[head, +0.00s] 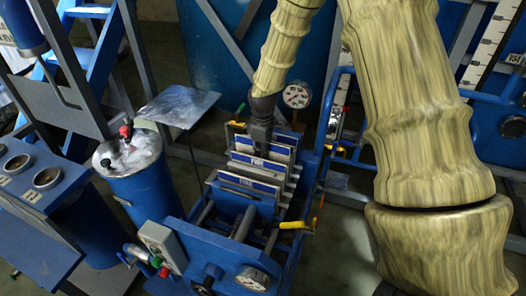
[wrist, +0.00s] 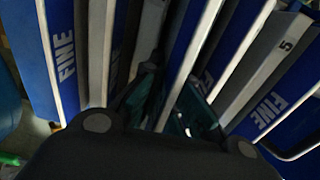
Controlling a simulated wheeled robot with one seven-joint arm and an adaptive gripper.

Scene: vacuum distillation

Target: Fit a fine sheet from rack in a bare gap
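Several upright sheets stand in a row in a blue frame in the head view. The front blue sheet marked FINE (head: 247,185) has a pale top edge, and another FINE sheet (head: 250,160) stands behind it. My gripper (head: 261,150) points down over the row, at the top edges. In the wrist view, the dark fingers (wrist: 175,98) reach down among the sheets. A blue sheet with a white edge (wrist: 190,45) runs between them. Whether they touch or grip it cannot be told. FINE sheets show at left (wrist: 62,50) and right (wrist: 272,108). No bare gap is clear.
A blue frame with rails (head: 243,223) and a yellow handle (head: 292,225) lies in front of the row. A round gauge (head: 297,95) is behind at right. A grey sheet marked 5 (wrist: 270,60) is close by.

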